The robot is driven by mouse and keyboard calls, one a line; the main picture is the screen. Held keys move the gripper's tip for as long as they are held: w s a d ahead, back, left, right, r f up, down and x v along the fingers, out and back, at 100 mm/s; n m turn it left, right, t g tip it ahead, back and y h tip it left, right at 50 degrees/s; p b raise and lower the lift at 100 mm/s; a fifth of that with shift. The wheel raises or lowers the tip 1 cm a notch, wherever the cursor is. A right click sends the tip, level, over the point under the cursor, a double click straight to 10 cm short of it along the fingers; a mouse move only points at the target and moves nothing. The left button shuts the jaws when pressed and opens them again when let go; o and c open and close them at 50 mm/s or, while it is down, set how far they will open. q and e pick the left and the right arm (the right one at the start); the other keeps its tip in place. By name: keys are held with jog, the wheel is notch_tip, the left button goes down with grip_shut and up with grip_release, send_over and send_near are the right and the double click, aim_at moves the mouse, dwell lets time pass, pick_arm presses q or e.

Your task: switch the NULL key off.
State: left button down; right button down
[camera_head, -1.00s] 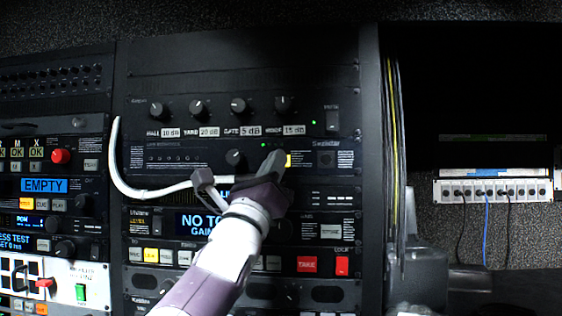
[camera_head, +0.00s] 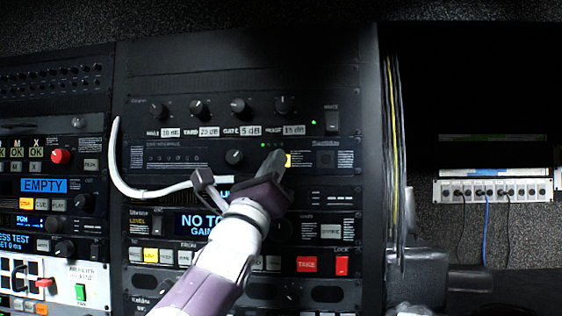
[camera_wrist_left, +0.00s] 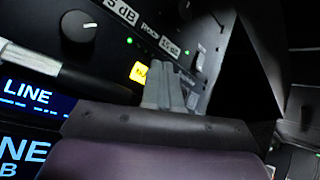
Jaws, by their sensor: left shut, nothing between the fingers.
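The NULL key is the small yellow lit key (camera_head: 288,160) on the dark rack unit just below the row of dB labels. Only its right edge shows in the head view, beside my fingertips. In the left wrist view the yellow key (camera_wrist_left: 139,73) is partly covered by my fingers, and only the start of its lettering shows. My left gripper (camera_head: 275,160) is shut and empty, with its tips right at the key. The gripper also shows in the left wrist view (camera_wrist_left: 172,88). I cannot tell whether it touches the key. My right gripper is out of view.
A white cable (camera_head: 117,160) loops from the left towards my gripper. A knob (camera_head: 235,157) sits left of the fingertips. More knobs (camera_head: 239,105) are above, and a red TAKE key (camera_head: 307,264) is below. Open dark space lies right of the rack.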

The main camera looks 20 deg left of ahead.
pick_arm(q)
jog(key=shift+w+a, duration=0.15)
jog(key=shift+w, duration=0.3)
jog(key=shift+w, duration=0.3)
dwell(0.9)
jog(key=shift+b, duration=0.3)
jog(key=shift+s+b, duration=0.7)
jog(key=shift+s, duration=0.05)
